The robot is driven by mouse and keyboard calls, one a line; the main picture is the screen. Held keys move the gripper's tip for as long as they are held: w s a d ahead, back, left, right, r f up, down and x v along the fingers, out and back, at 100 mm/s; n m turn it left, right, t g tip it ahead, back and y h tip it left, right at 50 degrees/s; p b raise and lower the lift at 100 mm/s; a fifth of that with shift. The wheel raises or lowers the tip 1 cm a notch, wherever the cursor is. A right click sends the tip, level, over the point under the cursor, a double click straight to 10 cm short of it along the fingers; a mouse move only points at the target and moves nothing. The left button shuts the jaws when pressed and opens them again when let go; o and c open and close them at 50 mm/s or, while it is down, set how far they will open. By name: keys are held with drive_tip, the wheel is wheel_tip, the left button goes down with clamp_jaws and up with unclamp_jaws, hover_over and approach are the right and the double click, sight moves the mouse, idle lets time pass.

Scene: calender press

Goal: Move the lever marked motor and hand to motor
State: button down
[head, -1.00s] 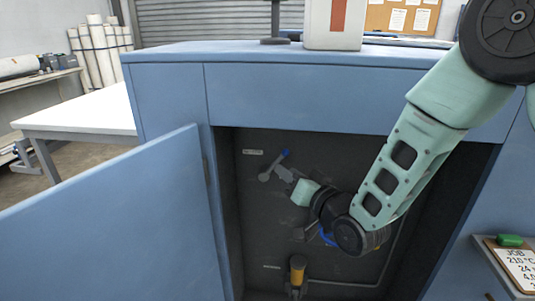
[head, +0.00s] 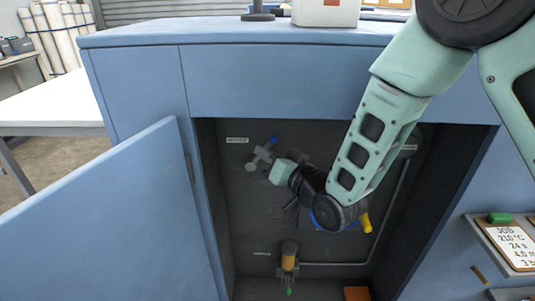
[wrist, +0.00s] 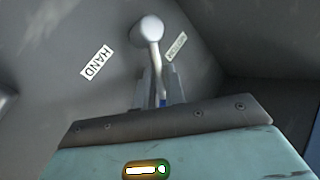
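The lever shows in the wrist view as a pale round knob (wrist: 150,28) on a thin bent rod, with a small blue part lower down. A HAND label (wrist: 97,63) lies left of it; a second label (wrist: 177,47), too blurred to read, lies right. In the head view the grey lever fitting (head: 258,158) with a blue tip is at the cabinet's upper left. My gripper (head: 268,162) is right at this fitting. In the wrist view its grey fingers (wrist: 160,92) lie around the rod's lower part; whether they grip it is unclear.
The open blue cabinet door (head: 100,215) stands on the left. Inside the cabinet are a yellow-topped fitting (head: 289,258) below, a pipe (head: 335,264), and a yellow handle (head: 366,222) partly beside my arm. A shelf with a job card (head: 512,247) is outside right.

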drive_tip(key=shift+r, duration=0.1)
drive_tip(key=shift+a+r+n+g+h+p, duration=0.25)
drive_tip(key=shift+a+n+g+h+p, duration=0.3)
drive_tip(key=shift+n+p, duration=0.25)
drive_tip(key=shift+a+r+n+g+h+p, duration=0.3)
drive_tip(key=shift+a+n+g+h+p, duration=0.1)
drive_tip(key=shift+a+n+h+p, duration=0.3)
drive_tip(key=shift+a+r+n+g+h+p, duration=0.25)
drive_tip(key=shift+a+n+g+h+p, duration=0.2)
drive_tip(key=shift+n+h+p, duration=0.35)
drive_tip(key=c, duration=1.5)
unclamp_jaws()
